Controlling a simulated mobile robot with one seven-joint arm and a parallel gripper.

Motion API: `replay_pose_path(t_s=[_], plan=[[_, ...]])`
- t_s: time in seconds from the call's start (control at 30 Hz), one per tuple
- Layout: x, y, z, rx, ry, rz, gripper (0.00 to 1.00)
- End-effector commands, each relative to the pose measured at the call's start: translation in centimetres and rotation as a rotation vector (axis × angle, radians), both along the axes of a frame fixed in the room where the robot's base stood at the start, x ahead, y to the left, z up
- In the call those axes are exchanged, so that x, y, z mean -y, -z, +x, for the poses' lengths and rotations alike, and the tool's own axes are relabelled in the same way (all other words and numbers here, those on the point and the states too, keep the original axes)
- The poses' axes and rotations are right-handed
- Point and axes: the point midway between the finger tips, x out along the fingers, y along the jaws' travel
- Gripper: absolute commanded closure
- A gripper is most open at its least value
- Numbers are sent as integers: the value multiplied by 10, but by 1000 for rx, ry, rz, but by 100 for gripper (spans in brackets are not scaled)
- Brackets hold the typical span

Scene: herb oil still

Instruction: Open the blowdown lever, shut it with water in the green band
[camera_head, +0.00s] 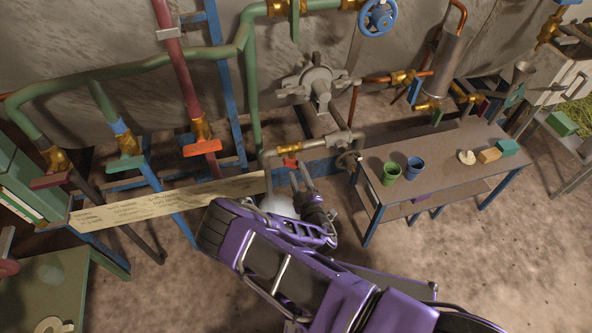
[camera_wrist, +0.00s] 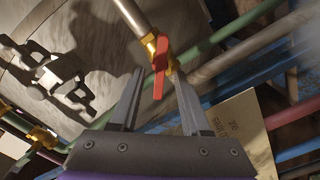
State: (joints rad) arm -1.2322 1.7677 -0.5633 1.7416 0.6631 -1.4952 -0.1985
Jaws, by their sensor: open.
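A red lever (camera_wrist: 161,68) sits on a brass valve (camera_wrist: 151,42) in a grey pipe in the wrist view. The same red lever (camera_head: 290,163) shows small in the head view, below the grey pipe. My gripper (camera_wrist: 159,76) is open, with one finger on each side of the lever's lower end in the picture; I cannot tell whether either touches it. My gripper (camera_head: 301,178) is partly hidden by my arm in the head view. No label names this lever as the blowdown. I cannot make out a water gauge or a green band.
Other valve levers are orange-red (camera_head: 202,148), green (camera_head: 126,164) and dark red (camera_head: 51,181). A lettered board (camera_head: 165,203) lies left of my gripper. A table (camera_head: 440,150) with a green cup (camera_head: 391,173) and blue cup (camera_head: 414,168) stands right. Pipes crowd the wall.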

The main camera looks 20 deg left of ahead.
Motion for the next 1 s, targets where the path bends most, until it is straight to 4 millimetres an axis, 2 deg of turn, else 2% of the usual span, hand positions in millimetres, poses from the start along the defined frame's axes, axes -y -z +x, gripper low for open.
replay_pose_path(t_s=[0.2, 0.5, 0.53, 0.7, 0.8, 1.0], plan=[[-10, 0, 18, 0, 1, 1, 53], [-12, 0, 20, -1, 1, 1, 53], [-12, 0, 20, -1, 1, 1, 55], [-12, 0, 20, -1, 1, 1, 85], [-12, 0, 19, -1, 1, 1, 100], [-12, 0, 19, -1, 1, 1, 100]])
